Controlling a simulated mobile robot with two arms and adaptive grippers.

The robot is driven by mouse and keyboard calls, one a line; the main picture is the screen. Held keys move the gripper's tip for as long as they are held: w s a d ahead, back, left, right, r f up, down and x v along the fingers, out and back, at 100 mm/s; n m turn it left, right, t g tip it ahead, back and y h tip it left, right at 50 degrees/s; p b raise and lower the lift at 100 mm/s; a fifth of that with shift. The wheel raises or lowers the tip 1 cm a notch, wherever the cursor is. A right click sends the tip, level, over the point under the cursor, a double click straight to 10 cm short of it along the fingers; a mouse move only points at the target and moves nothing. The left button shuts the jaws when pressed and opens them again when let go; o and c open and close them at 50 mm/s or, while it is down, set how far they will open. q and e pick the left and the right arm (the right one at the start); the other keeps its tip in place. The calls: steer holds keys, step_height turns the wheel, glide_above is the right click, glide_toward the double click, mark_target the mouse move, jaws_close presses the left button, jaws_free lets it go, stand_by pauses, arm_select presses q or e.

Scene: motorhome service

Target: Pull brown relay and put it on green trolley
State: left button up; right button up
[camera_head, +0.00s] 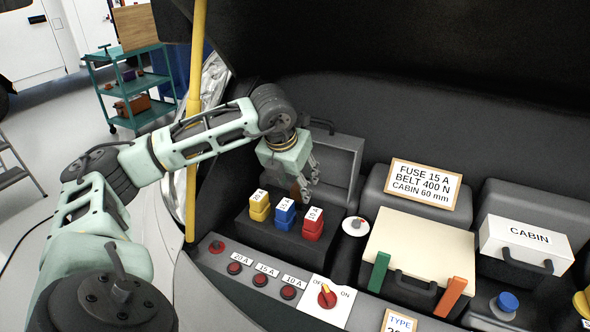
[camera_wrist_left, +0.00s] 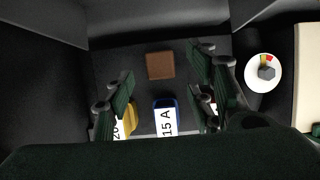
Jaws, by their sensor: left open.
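The brown relay (camera_wrist_left: 160,65) sits in the dark fuse box behind the row of coloured fuses, seen from above in the left wrist view. In the head view a small part of the relay (camera_head: 294,191) shows beside my gripper. My left gripper (camera_head: 306,194) points down over the box. In the left wrist view its fingers (camera_wrist_left: 162,90) are spread wide, with the relay in the gap between them, apparently below the tips. Whether a finger touches it I cannot tell. The green trolley (camera_head: 116,91) stands on the floor at the back left. My right gripper is not in view.
Yellow (camera_head: 259,207), blue (camera_head: 284,216) and red (camera_head: 312,224) fuses stand in front of the relay. An open lid (camera_head: 333,160) rises behind. A yellow pole (camera_head: 194,130) stands between box and trolley. The trolley's shelves hold several items, with a brown board on top.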

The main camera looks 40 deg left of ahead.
mark_target(298, 187)
arm_select(q)
steer(key=x, duration=0.3)
steer(key=shift+w, duration=0.15)
steer(key=shift+f, duration=0.2)
steer(key=c, duration=1.1)
steer(key=o, duration=0.5)
jaws_close()
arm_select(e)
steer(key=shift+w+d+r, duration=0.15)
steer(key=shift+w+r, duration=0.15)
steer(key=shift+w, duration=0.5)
arm_select(q)
steer(key=shift+r+p, duration=0.45)
steer(key=shift+r, duration=0.25)
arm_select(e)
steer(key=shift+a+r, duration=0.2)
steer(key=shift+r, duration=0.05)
